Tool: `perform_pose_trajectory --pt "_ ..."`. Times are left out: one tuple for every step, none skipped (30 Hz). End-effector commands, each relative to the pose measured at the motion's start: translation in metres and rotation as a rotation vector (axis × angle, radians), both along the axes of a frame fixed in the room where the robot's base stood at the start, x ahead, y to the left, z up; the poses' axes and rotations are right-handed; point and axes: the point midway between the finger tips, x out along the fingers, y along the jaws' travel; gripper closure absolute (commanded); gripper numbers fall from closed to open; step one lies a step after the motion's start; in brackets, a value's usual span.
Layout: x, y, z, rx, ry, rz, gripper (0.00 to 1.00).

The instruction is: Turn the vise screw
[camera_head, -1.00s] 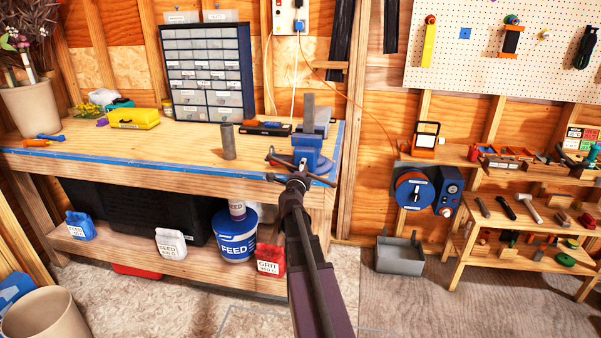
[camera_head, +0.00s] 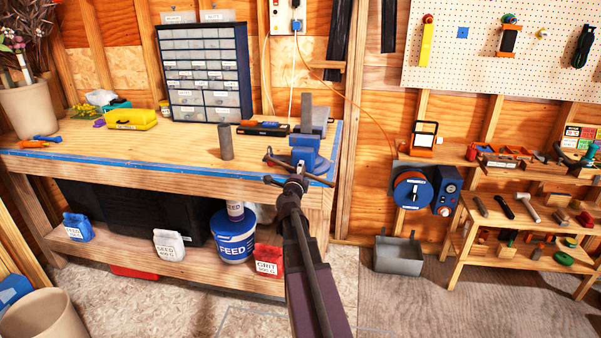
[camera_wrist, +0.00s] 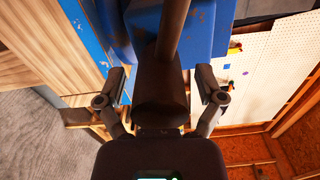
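The blue vise (camera_head: 307,156) stands at the right front corner of the workbench, with a grey upright jaw on it. Its dark screw and handle bar stick out at the front, over the bench edge. My gripper (camera_head: 296,183) is at the front of the vise, over the screw end. In the wrist view, the dark screw head (camera_wrist: 160,95) lies between the two fingers of my gripper (camera_wrist: 161,84), with a gap visible on both sides. The fingers are open. A dark bar (camera_wrist: 172,30) runs up from the screw head across the blue vise body (camera_wrist: 205,28). My arm hides part of the bench front.
The workbench (camera_head: 140,170) carries a grey cylinder (camera_head: 226,142) left of the vise, a yellow case (camera_head: 131,118) and a drawer cabinet (camera_head: 204,72). A feed bucket (camera_head: 234,237) and a red grit container (camera_head: 268,260) are on the lower shelf. A grey bin (camera_head: 398,254) stands right.

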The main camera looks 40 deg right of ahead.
Motion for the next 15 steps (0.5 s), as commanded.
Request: perform_pose_trajectory --pt "-0.005 0.005 0.000 0.000 0.000 0.001 0.13" --pt "-0.008 0.008 0.000 0.000 0.000 0.001 0.13" --pt "-0.011 0.012 0.000 0.000 0.000 0.001 0.13" --pt "-0.014 0.015 0.000 0.000 0.000 0.002 0.13" --pt "-0.017 0.019 0.000 0.000 0.000 0.002 0.13" --pt "-0.021 0.023 0.000 0.000 0.000 0.002 0.13" --pt "-0.024 0.027 0.000 0.000 0.000 0.002 0.13" --pt "-0.027 0.031 0.000 0.000 0.000 0.002 0.13" --pt "-0.032 0.036 0.000 0.000 0.000 0.001 0.13" --pt "-0.035 0.040 0.000 0.000 0.000 0.001 0.13" --pt "-0.039 0.043 0.000 0.000 0.000 0.001 0.13" --pt "-0.043 0.048 0.000 0.000 0.000 0.001 0.13" --pt "-0.046 0.052 0.000 0.000 0.000 0.001 0.13" --pt "-0.049 0.056 0.000 0.000 0.000 0.001 0.13" --pt "-0.053 0.060 0.000 -0.001 -0.001 0.001 0.13"
